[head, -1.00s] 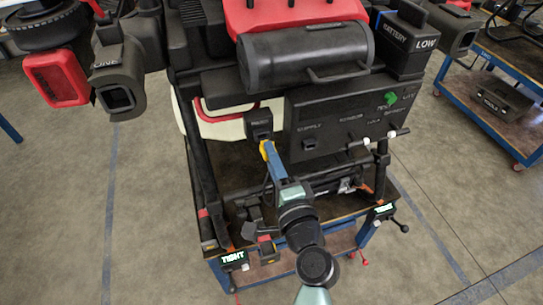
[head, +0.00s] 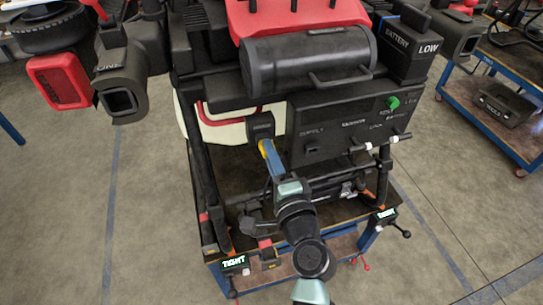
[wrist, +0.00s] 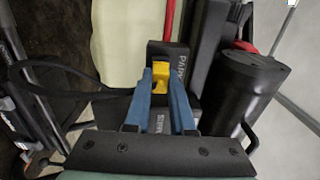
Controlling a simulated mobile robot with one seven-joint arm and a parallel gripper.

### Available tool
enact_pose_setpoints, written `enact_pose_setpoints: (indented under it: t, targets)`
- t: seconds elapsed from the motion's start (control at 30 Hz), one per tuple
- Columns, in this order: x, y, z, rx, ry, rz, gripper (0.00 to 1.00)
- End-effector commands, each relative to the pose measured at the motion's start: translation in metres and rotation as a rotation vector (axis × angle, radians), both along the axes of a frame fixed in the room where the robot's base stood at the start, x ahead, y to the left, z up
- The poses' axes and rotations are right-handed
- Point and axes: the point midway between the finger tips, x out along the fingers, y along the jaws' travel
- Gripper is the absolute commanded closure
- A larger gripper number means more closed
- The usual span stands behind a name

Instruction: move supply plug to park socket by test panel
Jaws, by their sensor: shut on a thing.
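The supply plug, a small yellow piece (wrist: 159,77), sits between my blue gripper fingers. My gripper (head: 267,150) is shut on it, and the wrist view shows both fingertips (wrist: 160,86) on either side. The plug is right at the black park socket block (head: 261,124), which hangs left of the test panel (head: 345,125). The block's PARK label shows in the wrist view (wrist: 180,67). The plug seems to meet the block's face; how deep it sits is hidden. The supply socket (head: 311,146) on the panel's left shows empty.
A black cylinder tank (head: 308,58) and a battery marked LOW (head: 408,45) are above the panel. A dark cable (wrist: 60,92) loops at left in the wrist view. The stand's frame legs (head: 196,165) flank my arm.

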Motion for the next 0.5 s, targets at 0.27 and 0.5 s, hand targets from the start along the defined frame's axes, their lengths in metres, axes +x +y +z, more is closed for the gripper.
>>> enact_pose_setpoints:
  t: [0.27,0.5]
  targets:
    - [0.0059,0.0020,0.0000,-0.001,0.000,0.000,0.74]
    - [0.0056,0.0018,0.0001,0.000,0.000,-0.001,0.43]
